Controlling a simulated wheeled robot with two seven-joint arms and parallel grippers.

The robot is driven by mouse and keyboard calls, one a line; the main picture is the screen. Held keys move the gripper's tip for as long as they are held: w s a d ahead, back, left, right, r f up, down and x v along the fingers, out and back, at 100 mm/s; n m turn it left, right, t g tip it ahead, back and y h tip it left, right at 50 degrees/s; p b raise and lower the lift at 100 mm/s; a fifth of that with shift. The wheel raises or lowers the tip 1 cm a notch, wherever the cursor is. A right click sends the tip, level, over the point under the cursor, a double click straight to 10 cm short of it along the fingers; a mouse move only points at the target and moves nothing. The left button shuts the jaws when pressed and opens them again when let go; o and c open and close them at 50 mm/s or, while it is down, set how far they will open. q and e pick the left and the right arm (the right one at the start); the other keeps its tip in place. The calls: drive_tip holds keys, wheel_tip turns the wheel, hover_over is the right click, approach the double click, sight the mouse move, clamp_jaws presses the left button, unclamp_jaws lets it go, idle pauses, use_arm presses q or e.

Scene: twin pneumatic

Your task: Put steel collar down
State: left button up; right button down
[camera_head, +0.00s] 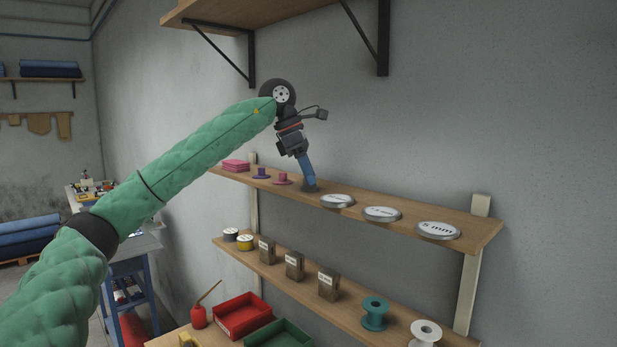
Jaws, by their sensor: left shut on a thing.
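My left gripper (309,182) reaches down from the end of my green arm to the upper wall shelf (465,221). Its blue fingers are shut on a small dark grey piece, the steel collar (309,188), which is at the shelf surface. The fingers hide part of the collar, and I cannot tell whether its whole underside touches the wood. My right gripper is not in view.
Beside the collar, two small flanged pieces, purple (261,174) and pink (283,179), stand on its left, and a round tin (337,201) lies on its right. More tins follow. A higher shelf (300,12) overhangs. The lower shelf (300,277) holds spools and brown boxes.

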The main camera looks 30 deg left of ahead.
use_arm(q)
drive_tip(key=shift+d, duration=0.15)
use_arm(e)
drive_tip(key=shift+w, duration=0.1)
use_arm(q)
drive_tip(key=o, duration=1.1)
drive_tip(key=shift+c, duration=0.2)
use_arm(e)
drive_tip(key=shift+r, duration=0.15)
use_arm(q)
drive_tip(key=shift+r, duration=0.1)
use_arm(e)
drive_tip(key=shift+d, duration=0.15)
use_arm(q)
drive_tip(key=shift+r, duration=0.35)
drive_tip(key=p+v, duration=0.3)
drive_tip(key=v, duration=0.3)
drive_tip(key=shift+a+r, duration=0.3)
drive_tip(key=shift+a, duration=0.05)
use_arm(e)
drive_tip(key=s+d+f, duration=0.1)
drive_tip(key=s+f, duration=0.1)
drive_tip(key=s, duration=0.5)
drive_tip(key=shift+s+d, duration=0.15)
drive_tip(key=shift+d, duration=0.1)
use_arm(q)
drive_tip(key=shift+s, duration=0.15)
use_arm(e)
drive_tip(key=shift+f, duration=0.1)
